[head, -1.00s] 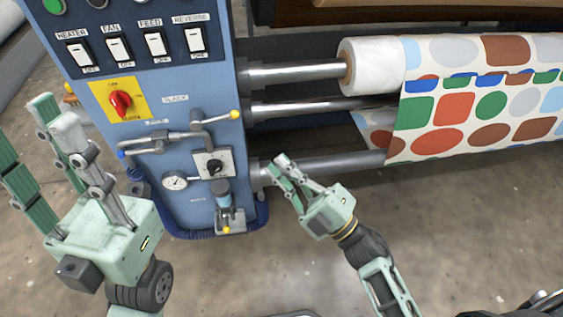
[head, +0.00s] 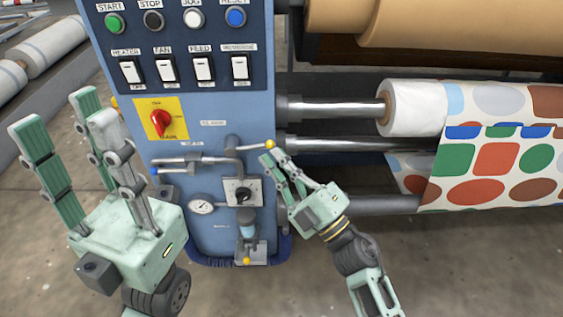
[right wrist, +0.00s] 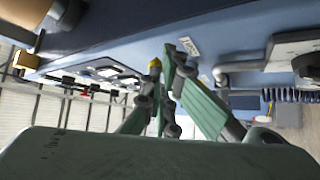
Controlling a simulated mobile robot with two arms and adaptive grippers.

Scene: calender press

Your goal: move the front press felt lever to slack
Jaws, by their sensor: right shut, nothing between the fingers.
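A grey lever with a yellow ball knob (head: 270,145) sticks out to the right from the blue panel, below a label (head: 213,123) reading SLACK. A second grey handle, with a blue end (head: 155,170), points left beside it. My right gripper (head: 270,160) is shut and empty. Its fingertips are just below the yellow knob, close to it; I cannot tell whether they touch. My left gripper (head: 62,120) is open and empty, left of the panel.
The panel carries a red rotary switch (head: 160,122), several white rocker switches (head: 200,68) and a round gauge (head: 201,206). A black knob (head: 243,194) sits below the lever. Metal rollers (head: 335,108) and patterned fabric (head: 495,160) are to the right. Floor below is open.

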